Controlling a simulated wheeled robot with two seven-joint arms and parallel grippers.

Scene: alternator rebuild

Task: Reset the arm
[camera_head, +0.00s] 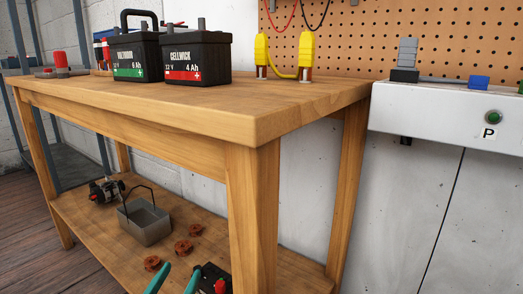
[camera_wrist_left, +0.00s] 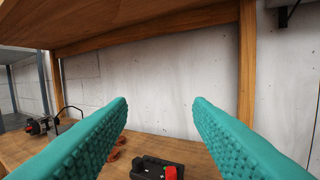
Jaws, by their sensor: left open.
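My left gripper (camera_head: 177,272) shows at the bottom edge of the head view as two teal fingertips at the lower shelf. In the left wrist view the left gripper (camera_wrist_left: 160,102) has its textured teal fingers spread wide with nothing between the tips. It points under the tabletop toward the white wall. A black part with a red knob (camera_wrist_left: 158,170) lies on the shelf below the fingers; it also shows in the head view (camera_head: 212,277), beside the fingertips and partly cut off. My right gripper is in neither view.
The wooden bench (camera_head: 240,125) has a lower shelf (camera_head: 95,230) holding a grey bin (camera_head: 146,222), a small motor-like part (camera_head: 105,189) and several copper-brown pieces (camera_head: 183,246). Two batteries (camera_head: 197,58) stand on top. Bench legs (camera_head: 252,215) flank the shelf space. A white cabinet (camera_head: 430,110) stands at right.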

